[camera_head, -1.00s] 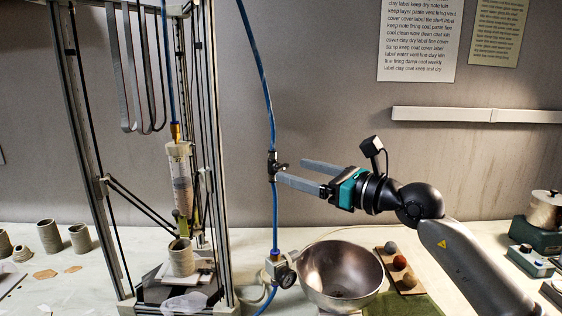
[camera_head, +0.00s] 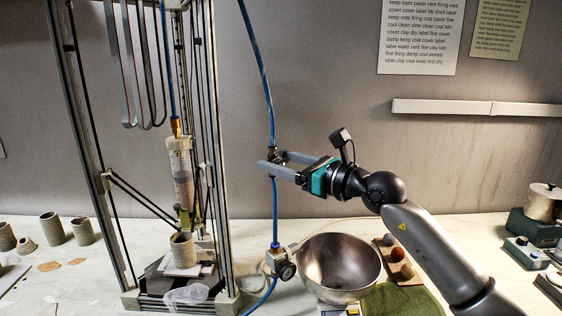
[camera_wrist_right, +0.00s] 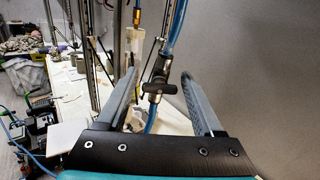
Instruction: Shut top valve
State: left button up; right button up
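The top valve (camera_head: 274,157) is a small dark fitting on the blue hose (camera_head: 266,100), partly hidden by my right gripper in the head view. In the right wrist view the valve (camera_wrist_right: 157,88) and its dark handle sit between the fingers, with a visible gap on both sides. My right gripper (camera_head: 271,164) is open, its two grey fingers reaching left around the valve. The fingers also show in the right wrist view (camera_wrist_right: 155,85). I cannot tell whether either finger touches the valve. My left gripper is not in view.
The printer frame (camera_head: 210,130) stands just left of the valve, holding a clay tube (camera_head: 181,175) above a clay cup (camera_head: 182,250). A metal bowl (camera_head: 338,268) and colored balls (camera_head: 397,254) stand below my right arm.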

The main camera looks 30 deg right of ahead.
grip_shut()
jog(key=shift+r+m+p, duration=0.2)
jog(key=shift+m+p, duration=0.5)
jog(key=shift+p, duration=0.3)
jog(key=shift+f+m+p, duration=0.1)
jog(key=shift+m+p, duration=0.2)
jog(key=shift+p, duration=0.05)
jog(key=shift+o, duration=1.2)
grip_release()
jog(key=shift+f, duration=0.1)
jog(key=shift+s+d+f+b, duration=0.1)
jog(key=shift+s+d+b, duration=0.2)
jog(key=shift+s, duration=0.3)
jog(key=b+v, duration=0.4)
jog(key=v, duration=1)
jog(key=shift+a, duration=0.2)
